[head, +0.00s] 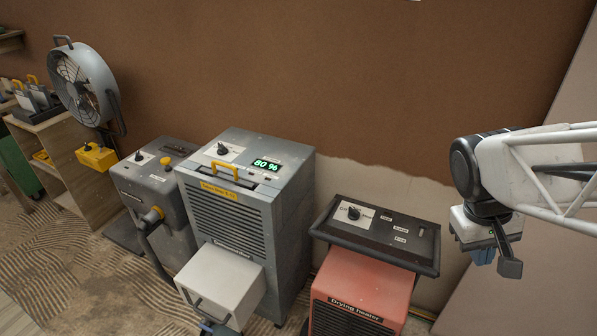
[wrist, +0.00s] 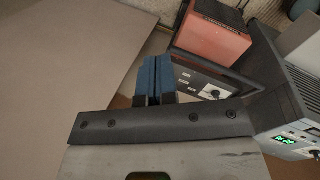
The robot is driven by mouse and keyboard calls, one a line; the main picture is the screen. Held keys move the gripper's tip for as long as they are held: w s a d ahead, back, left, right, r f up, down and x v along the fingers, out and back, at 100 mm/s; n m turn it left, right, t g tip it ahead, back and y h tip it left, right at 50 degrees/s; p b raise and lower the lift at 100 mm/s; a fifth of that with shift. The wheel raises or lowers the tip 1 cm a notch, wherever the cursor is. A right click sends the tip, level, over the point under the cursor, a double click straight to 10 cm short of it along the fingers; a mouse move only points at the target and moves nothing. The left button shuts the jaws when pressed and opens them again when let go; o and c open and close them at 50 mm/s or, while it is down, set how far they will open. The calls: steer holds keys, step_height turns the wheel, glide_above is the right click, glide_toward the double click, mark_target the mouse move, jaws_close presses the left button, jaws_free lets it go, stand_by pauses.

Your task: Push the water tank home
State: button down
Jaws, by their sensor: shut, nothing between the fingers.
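The water tank (head: 222,285) is a pale grey box with a dark handle on its front. In the head view it sticks out from the lower front of the grey dehumidifier (head: 245,205). The dehumidifier has a yellow top handle and a green display reading 80 %. My gripper (head: 482,257) is at the right of the head view, well apart from the tank, beyond the heater. In the wrist view its blue fingers (wrist: 153,78) are together with nothing between them. The dehumidifier (wrist: 285,95) shows there at the right; a pale shape at the right edge may be the tank.
A red drying heater (head: 360,295) with a dark top panel stands between my gripper and the dehumidifier. A grey machine with a hose (head: 155,190) stands left of the dehumidifier. A fan (head: 82,85) and shelf (head: 65,165) are farther left. Patterned floor lies in front.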

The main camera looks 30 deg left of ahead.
steer(key=w+a+f+n+t+h, duration=0.1)
steer(key=w+a+f+n+h, duration=0.3)
steer(key=a, duration=0.7)
steer(key=w+a+f+n+t+h, duration=0.1)
steer(key=w+a+f+n, duration=0.3)
steer(key=w+a+f, duration=0.45)
steer(key=s+a+f+n+t+h, duration=0.15)
steer(key=a+f, duration=0.25)
steer(key=a, duration=0.4)
steer(key=s+a+f+n+t, duration=0.1)
steer(key=a+f+n+t, duration=0.15)
steer(key=a, duration=0.45)
steer(key=s+a+f+n+t+h, duration=0.1)
steer(key=a+f+n, duration=0.25)
steer(key=a, duration=0.45)
steer(key=s+a+f+n+t+y, duration=0.1)
steer(key=s+a+f+n+t, duration=0.25)
steer(key=s+a+f, duration=0.4)
steer(key=s+a+f+n+t+y, duration=0.2)
steer(key=s+a+f+n+t, duration=0.15)
steer(key=a+f, duration=0.6)
steer(key=n+t+y, duration=0.4)
steer(key=n+y, duration=0.4)
glide_toward(200, 295)
steer(key=s, duration=0.6)
steer(key=shift+s+r, duration=0.25)
steer(key=shift+r, duration=0.25)
steer(key=shift+w+h, duration=0.1)
steer(key=shift+h, duration=0.15)
steer(key=shift+w, duration=6.95)
